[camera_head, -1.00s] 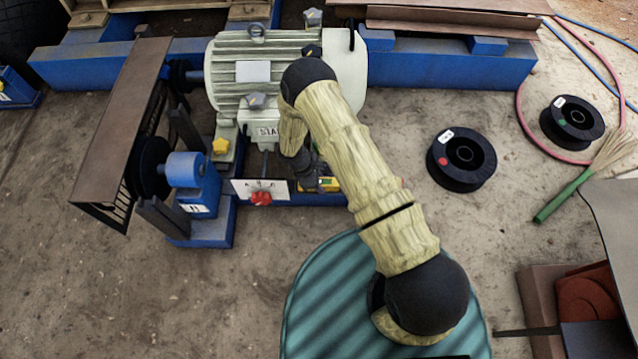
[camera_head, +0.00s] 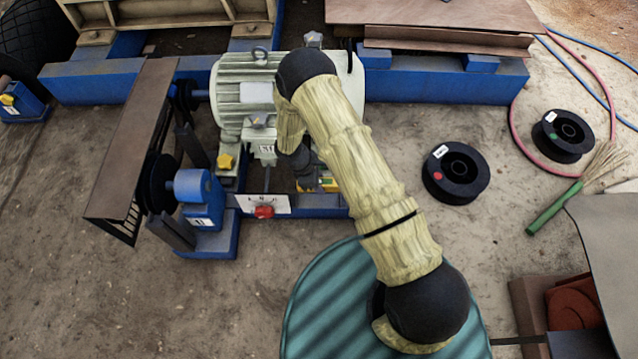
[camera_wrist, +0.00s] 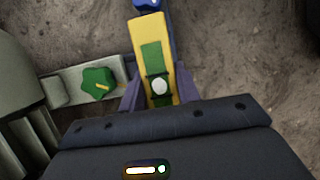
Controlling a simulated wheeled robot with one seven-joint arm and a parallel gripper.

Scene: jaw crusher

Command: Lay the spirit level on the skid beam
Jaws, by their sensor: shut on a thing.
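The spirit level is a yellow bar with green parts (camera_wrist: 152,45). In the wrist view it sits between the two fingers of my gripper (camera_wrist: 158,88), which is shut on it. In the head view only a small yellow and green end of the level (camera_head: 328,184) shows beside my arm, near the skid beam. The blue skid beam (camera_head: 320,206) runs below the motor in the head view. A bit of blue (camera_wrist: 147,4) shows past the level's far end in the wrist view. I cannot tell whether the level touches the beam.
The pale motor (camera_head: 240,90) stands behind the beam. A white plate with a red knob (camera_head: 264,211) is at its left. A green knob (camera_wrist: 98,82) is left of the level in the wrist view. Black spools (camera_head: 456,173) lie on open ground at right.

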